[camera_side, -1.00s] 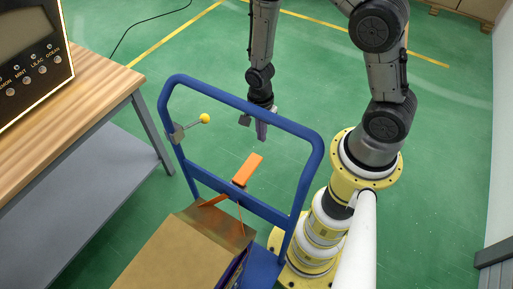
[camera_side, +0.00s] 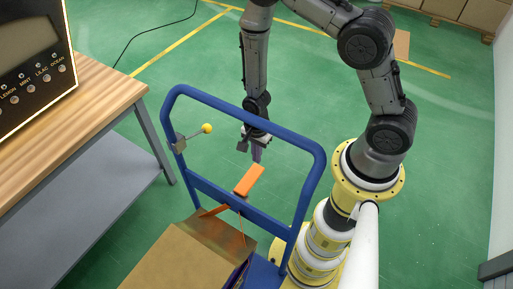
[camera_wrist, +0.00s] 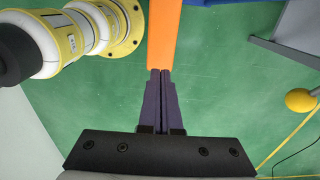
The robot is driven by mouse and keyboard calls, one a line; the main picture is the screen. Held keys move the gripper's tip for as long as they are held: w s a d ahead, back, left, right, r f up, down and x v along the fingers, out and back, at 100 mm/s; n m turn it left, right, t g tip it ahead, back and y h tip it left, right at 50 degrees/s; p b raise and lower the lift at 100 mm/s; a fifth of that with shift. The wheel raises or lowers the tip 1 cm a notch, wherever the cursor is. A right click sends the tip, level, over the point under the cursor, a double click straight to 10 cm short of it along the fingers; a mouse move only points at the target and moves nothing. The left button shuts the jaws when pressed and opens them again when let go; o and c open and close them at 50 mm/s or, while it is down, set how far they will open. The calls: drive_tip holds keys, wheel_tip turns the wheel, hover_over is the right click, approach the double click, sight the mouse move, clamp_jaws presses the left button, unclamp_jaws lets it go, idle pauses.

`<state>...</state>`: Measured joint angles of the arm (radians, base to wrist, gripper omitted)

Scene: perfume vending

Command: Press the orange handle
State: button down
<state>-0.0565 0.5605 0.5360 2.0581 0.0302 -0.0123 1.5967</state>
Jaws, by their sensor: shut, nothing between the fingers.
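The orange handle (camera_side: 249,180) sticks up at a tilt from the lower crossbar of the blue cart frame in the side view. My gripper (camera_side: 257,157) is shut and empty, pointing down just behind the top end of the handle. In the wrist view the orange handle (camera_wrist: 164,35) runs down from the top edge to the tips of my closed gripper (camera_wrist: 160,72). The fingertips look very close to the handle's end; I cannot tell whether they touch it.
The blue cart frame (camera_side: 315,190) rises around the handle, with a yellow knob (camera_side: 207,128) on its left post. A cardboard box (camera_side: 180,262) sits on the cart. A wooden table (camera_side: 105,98) with a panel of buttons (camera_side: 35,80) stands at left.

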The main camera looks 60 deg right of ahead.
sight(258, 167)
drive_tip(key=shift+f, duration=2.2)
drive_tip(key=f, duration=0.4)
drive_tip(key=shift+d, duration=0.35)
drive_tip(key=shift+f, duration=0.65)
drive_tip(key=d+r, duration=0.4)
drive_tip(key=r, duration=0.5)
drive_tip(key=shift+r, duration=0.2)
drive_tip(key=shift+w+d, duration=0.1)
